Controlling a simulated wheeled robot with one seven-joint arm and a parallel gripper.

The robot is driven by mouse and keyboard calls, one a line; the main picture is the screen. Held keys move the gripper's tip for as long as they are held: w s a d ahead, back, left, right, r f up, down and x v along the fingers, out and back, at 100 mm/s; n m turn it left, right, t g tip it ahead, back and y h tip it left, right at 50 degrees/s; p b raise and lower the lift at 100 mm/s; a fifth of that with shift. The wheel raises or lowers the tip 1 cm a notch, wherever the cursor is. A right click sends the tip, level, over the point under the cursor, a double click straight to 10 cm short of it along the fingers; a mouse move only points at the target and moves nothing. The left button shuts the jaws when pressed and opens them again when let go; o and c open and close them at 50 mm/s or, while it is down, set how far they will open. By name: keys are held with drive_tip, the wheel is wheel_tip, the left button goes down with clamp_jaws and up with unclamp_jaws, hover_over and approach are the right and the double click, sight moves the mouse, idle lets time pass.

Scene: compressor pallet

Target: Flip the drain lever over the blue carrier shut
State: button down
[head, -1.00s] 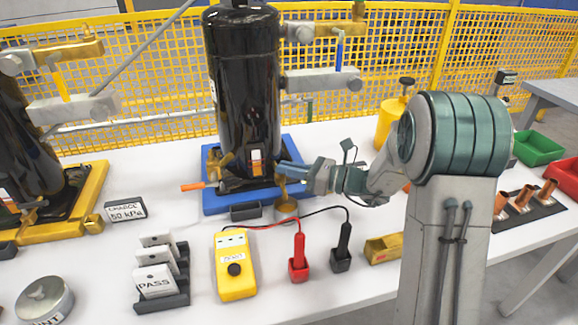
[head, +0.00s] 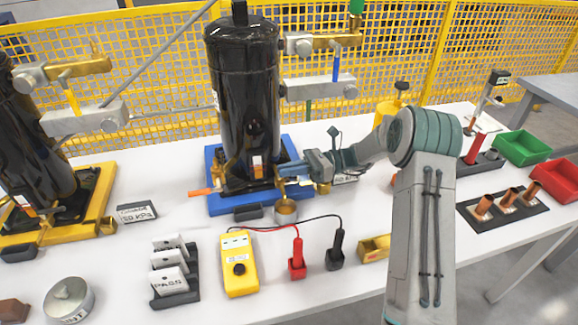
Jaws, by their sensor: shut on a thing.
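A black compressor (head: 246,105) stands upright on the blue carrier (head: 300,142). My gripper (head: 287,171) is at the carrier's right side, low beside the compressor, with its fingers pointing left. It is shut on the drain lever, which is mostly hidden by the fingers. A brass drain piece (head: 283,188) shows just under the fingertips, above a small round cup (head: 286,210) at the carrier's front right edge. The exact angle of the lever cannot be told.
An orange-tipped handle (head: 200,193) sticks out left of the carrier. A yellow meter (head: 240,265) with red (head: 297,262) and black (head: 336,252) probes stands in front. A second compressor on a yellow carrier (head: 102,190) is at left. Green (head: 522,147) and red (head: 560,178) bins are at right.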

idle(0.4)
drive_tip(key=c, duration=1.5)
unclamp_jaws()
drive_tip(key=shift+d, duration=0.1)
drive_tip(key=v, duration=0.7)
drive_tip(key=shift+w+d, duration=0.15)
drive_tip(key=shift+d, duration=0.05)
drive_tip(key=shift+r, duration=0.1)
